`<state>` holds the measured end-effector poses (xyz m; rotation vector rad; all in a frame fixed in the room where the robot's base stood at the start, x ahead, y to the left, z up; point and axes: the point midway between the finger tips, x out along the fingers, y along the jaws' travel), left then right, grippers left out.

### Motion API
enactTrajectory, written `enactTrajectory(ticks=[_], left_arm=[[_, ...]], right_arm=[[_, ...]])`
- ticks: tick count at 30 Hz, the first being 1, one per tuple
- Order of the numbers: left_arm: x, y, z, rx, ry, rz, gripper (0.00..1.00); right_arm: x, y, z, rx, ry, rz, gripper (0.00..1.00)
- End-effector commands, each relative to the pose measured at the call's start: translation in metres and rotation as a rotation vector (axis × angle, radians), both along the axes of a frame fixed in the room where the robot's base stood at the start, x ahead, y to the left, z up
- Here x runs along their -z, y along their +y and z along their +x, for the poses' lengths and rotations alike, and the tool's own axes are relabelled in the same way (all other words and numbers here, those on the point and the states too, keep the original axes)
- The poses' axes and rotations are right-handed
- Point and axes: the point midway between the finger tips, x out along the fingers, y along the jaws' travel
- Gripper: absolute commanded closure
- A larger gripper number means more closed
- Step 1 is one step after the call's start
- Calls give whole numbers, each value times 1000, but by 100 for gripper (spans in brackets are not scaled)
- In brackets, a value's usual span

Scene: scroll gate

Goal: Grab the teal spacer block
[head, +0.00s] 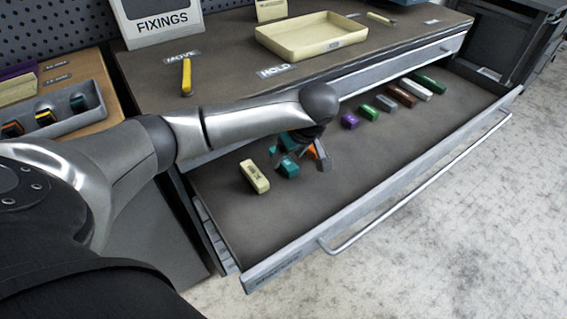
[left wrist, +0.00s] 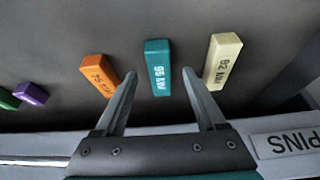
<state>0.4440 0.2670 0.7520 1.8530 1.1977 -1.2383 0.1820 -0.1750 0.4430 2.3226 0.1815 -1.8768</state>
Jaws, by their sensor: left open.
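The teal spacer block (head: 289,168) lies in the open drawer, partly hidden by my left gripper (head: 300,159). In the left wrist view the teal block (left wrist: 158,62) shows between and beyond the two fingertips of my left gripper (left wrist: 160,74), with its printed end towards me. The fingers are spread wide and hold nothing. I cannot tell whether the tips touch the block. An orange block (left wrist: 100,74) is beside the left finger and a cream block (left wrist: 222,60) beside the right one. My right gripper is not in view.
The drawer (head: 255,275) also holds purple (head: 350,121), green, grey, brown and white blocks in a row towards the back right. Its front wall and handle (head: 420,185) border it. A cream tray (head: 312,37) and a yellow tool (head: 186,77) rest on the worktop above.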

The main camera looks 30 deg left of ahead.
Motion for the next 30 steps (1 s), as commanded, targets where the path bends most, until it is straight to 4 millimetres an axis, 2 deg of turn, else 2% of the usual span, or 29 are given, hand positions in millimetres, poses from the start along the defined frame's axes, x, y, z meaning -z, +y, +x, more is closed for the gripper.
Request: enactTrajectory(ticks=[6, 16, 30], left_arm=[[16, 5, 3, 0, 0, -1, 28], [17, 6, 3, 1, 0, 0, 28], [17, 6, 3, 1, 0, 0, 80]], right_arm=[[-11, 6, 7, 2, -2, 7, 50], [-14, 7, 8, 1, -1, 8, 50], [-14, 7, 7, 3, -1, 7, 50]])
